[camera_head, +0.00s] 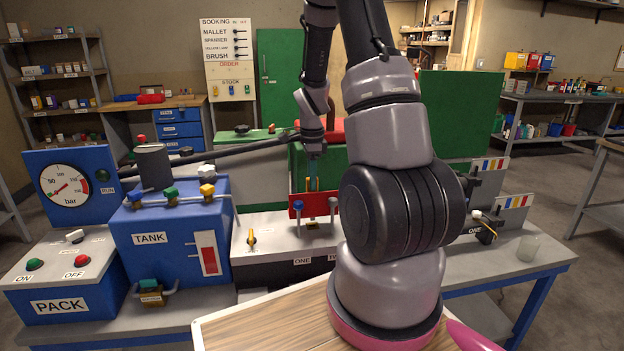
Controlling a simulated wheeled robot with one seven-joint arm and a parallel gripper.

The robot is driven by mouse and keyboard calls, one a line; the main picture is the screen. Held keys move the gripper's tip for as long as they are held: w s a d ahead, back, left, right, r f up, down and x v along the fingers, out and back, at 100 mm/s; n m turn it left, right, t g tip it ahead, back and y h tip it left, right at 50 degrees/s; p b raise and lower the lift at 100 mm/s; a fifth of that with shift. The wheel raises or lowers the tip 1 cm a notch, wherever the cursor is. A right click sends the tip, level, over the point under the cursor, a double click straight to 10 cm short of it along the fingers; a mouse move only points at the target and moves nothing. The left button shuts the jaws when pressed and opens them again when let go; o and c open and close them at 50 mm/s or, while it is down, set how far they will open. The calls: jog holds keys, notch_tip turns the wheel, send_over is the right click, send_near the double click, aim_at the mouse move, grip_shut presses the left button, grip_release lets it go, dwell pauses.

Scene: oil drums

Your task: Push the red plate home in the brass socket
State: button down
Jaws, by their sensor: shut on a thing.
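The red plate (323,203) is upright below my gripper (312,184), at the middle of the bench unit. My gripper points down and is shut on the plate's upper part. A small brass socket (313,226) shows just under the plate, on the grey top of the unit marked ONE. The plate's lower edge is close above the socket; I cannot tell whether it has entered it. A blue-knobbed lever and a grey-knobbed lever stand in front of the plate and hide parts of it.
The blue-knobbed lever (298,214) and grey-knobbed lever (332,208) are very close to the plate. A yellow switch (251,238) is to the left. The blue TANK box (180,262) stands further left. My arm hides much of the right side.

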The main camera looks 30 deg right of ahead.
aim_at(312, 193)
jog(key=shift+f, duration=0.55)
jog(key=shift+f, duration=0.5)
jog(key=shift+f, duration=1.4)
dwell(1.0)
jog(key=c, duration=0.6)
grip_release()
jog(key=shift+c, duration=0.2)
